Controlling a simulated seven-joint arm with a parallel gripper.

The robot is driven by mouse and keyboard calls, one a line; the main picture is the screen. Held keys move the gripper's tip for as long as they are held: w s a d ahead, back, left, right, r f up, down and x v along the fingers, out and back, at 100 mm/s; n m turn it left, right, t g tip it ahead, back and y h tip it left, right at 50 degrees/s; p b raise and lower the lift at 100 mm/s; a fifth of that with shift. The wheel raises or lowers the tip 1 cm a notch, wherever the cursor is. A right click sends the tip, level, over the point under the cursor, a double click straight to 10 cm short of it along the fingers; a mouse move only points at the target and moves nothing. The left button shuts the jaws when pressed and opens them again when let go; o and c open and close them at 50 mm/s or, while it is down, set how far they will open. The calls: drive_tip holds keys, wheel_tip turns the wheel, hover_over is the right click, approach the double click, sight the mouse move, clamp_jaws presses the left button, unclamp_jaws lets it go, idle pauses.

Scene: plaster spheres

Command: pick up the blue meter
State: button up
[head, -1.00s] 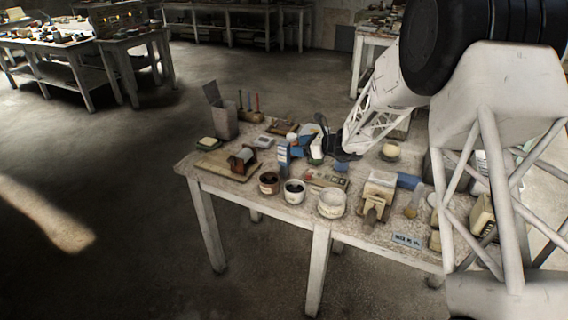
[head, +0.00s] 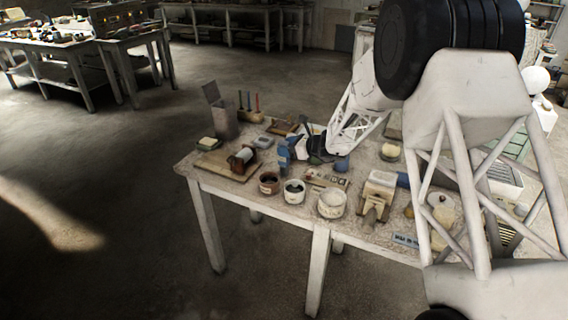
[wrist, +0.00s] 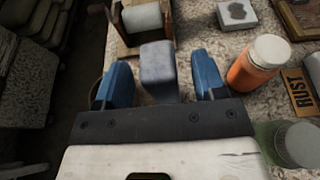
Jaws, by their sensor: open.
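The blue meter (wrist: 158,68) appears in the wrist view as an upright grey-blue block with a rounded top. It stands between the two blue fingers of my gripper (wrist: 160,78), with a gap visible on each side. My gripper is open and does not hold it. In the head view my gripper (head: 291,148) is low over the table at the meter, behind the small pots. The meter's front and lower part are hidden from the wrist camera, and in the head view it is hard to separate from the blue fingers.
A wooden holder with a white roll (wrist: 142,18) stands just beyond the meter. An orange jar with a white lid (wrist: 258,62) and a green jar (wrist: 292,142) stand to the right. Several pots, including a white one (head: 332,203), line the table's (head: 235,190) front edge.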

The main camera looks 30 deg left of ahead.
drive_tip(key=shift+a+f, duration=0.15)
drive_tip(key=shift+a, duration=0.55)
drive_tip(key=shift+c, duration=0.2)
clamp_jaws()
